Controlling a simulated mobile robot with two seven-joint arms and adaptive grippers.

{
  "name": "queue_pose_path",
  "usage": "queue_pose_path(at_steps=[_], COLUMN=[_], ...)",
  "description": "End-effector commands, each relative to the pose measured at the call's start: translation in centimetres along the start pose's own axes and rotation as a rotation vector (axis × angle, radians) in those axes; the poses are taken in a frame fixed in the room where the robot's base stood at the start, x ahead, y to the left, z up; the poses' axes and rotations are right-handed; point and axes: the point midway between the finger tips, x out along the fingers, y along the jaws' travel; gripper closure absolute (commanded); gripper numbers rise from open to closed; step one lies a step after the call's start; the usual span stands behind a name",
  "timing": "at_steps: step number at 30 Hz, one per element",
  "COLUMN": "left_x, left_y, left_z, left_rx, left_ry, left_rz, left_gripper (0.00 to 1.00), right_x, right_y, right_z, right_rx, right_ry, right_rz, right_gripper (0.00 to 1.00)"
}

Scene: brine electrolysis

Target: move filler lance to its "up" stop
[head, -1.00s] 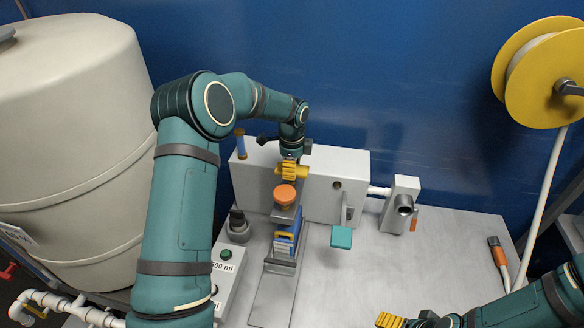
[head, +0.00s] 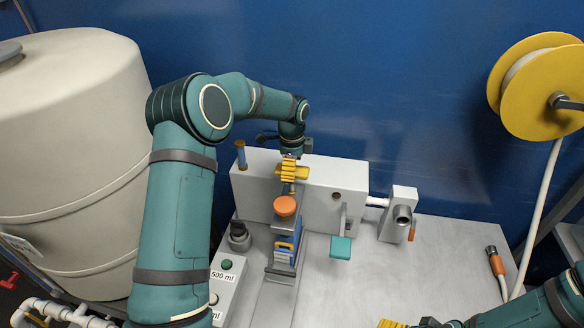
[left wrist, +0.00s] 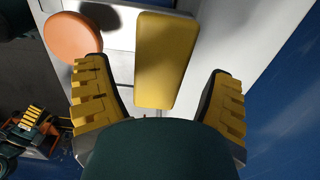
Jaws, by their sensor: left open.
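The filler lance's yellow handle (head: 303,173) appears in front of the grey box, above an orange round cap (head: 285,206). A thin stem shows between them. In the left wrist view, a yellow block (left wrist: 164,60), which looks like this handle, lies ahead between the fingers, with visible gaps on both sides. The orange cap (left wrist: 73,38) is to its left. My left gripper (head: 289,170) is open at the handle; the left wrist view also shows its two fingers (left wrist: 160,100) spread. My right gripper (head: 392,323) is barely in view at the bottom edge, its jaws cut off.
The grey box (head: 350,180) stands against a blue wall. A blue container (head: 284,250) stands below the orange cap. A teal paddle (head: 341,247) and a grey block with a nozzle (head: 403,214) are to the right. A button panel (head: 226,285) is left. The bench (head: 430,265) right of centre is clear.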

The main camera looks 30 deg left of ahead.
Motion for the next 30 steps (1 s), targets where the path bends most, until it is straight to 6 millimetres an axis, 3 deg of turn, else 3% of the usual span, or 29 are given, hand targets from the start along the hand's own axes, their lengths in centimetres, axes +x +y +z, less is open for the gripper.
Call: queue_pose_path(at_steps=[7, 21, 30], left_x=[-1.4, -10.2, -12.0], left_y=[-0.1, 0.0, 0.0], left_z=[0.0, 0.0, 0.0], left_rx=[0.000, 0.000, 0.000], left_ry=[0.000, 0.001, 0.000], left_rz=[-0.003, -0.002, -0.001], left_gripper=[0.17, 0.17, 0.17], right_x=[0.0, 0.0, 0.0], right_y=[0.0, 0.0, 0.0], right_z=[0.0, 0.0, 0.0], right_rx=[0.000, 0.000, 0.000], right_ry=[0.000, 0.000, 0.000], right_rz=[0.000, 0.000, 0.000], right_gripper=[0.17, 0.17, 0.17])
